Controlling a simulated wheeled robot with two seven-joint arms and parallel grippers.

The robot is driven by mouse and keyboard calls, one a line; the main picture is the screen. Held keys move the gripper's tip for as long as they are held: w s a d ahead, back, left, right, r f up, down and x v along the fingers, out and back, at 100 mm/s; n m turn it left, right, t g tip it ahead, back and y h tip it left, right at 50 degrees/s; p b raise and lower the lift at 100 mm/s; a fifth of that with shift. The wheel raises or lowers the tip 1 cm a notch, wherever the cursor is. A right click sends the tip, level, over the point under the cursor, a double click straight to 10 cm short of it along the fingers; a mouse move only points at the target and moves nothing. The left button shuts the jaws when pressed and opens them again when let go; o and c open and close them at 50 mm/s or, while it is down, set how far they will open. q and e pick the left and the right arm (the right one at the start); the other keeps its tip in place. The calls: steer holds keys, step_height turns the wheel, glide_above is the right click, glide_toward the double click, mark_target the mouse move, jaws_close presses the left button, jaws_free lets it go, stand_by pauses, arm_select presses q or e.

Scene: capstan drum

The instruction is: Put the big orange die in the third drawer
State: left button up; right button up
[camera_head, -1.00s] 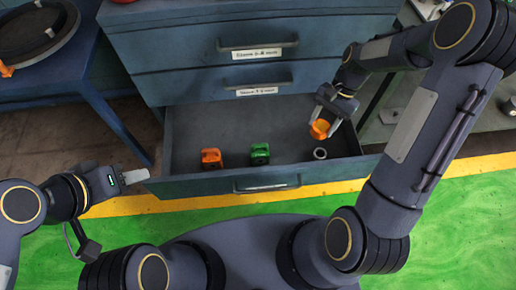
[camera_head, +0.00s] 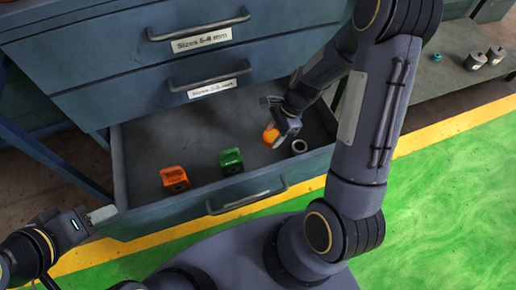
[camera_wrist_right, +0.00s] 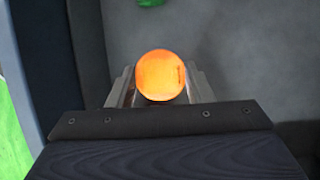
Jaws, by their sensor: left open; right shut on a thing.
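The orange die (camera_head: 271,135), a round orange piece, is in my right gripper (camera_head: 279,127), which is shut on it over the right part of the open drawer (camera_head: 190,130). In the right wrist view the die (camera_wrist_right: 160,75) shows as a bright disc between the two fingers (camera_wrist_right: 160,88). I cannot tell whether it touches the drawer floor. The open drawer lies below two shut, labelled drawers. My left gripper (camera_head: 101,215) is open and empty, by the drawer's left front corner.
In the drawer stand an orange block (camera_head: 174,178) and a green block (camera_head: 231,160), each with a dark round mark, and a grey ring (camera_head: 299,146). Free drawer floor lies behind the blocks. Small parts (camera_head: 475,60) stand on a surface at the right.

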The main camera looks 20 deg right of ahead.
steer(key=a+f, duration=0.1)
steer(key=f, duration=0.1)
steer(key=w+a+f+b, duration=0.1)
steer(key=a+f, duration=0.1)
steer(key=shift+w+a+f, duration=0.15)
steer(key=shift+f, duration=0.15)
steer(key=shift+d+b+x, duration=0.2)
steer(key=shift+b+x, duration=0.3)
steer(key=shift+x, duration=0.4)
steer(key=shift+d+b+x, duration=0.15)
steer(key=shift+b+x, duration=0.35)
steer(key=shift+x, duration=0.45)
steer(key=shift+f, duration=0.2)
steer(key=shift+f, duration=0.15)
steer(key=o, duration=1.4)
